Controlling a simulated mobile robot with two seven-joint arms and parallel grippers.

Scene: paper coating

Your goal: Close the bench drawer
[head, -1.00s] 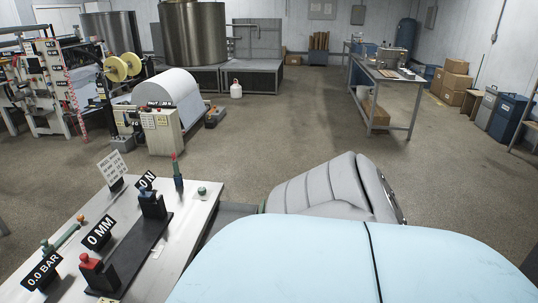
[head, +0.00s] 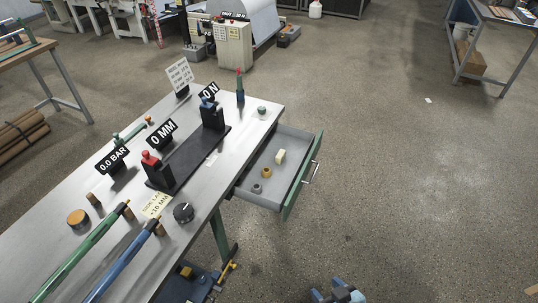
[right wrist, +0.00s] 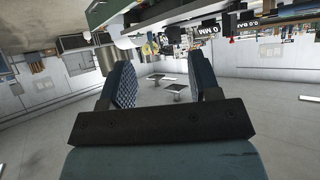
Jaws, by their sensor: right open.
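The bench drawer (head: 288,143) stands pulled out from the right end of the metal-topped bench (head: 40,240). It has grey walls, a green front (head: 297,185) and a metal bar handle (head: 312,173). A pale block (head: 280,156) and small rings (head: 266,173) lie inside. My right gripper (head: 338,293) shows partly at the bottom edge of the head view, below the drawer and well apart from it. In the right wrist view its two padded fingers (right wrist: 162,85) are spread with nothing between them. My left gripper is in neither view now.
The bench carries signs, red and blue knobbed blocks, a dial (head: 183,212) and green and blue rods. The floor (head: 400,200) right of the drawer is clear. Another table (head: 490,35) stands at the upper right, and a wooden-topped one (head: 40,60) at the left.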

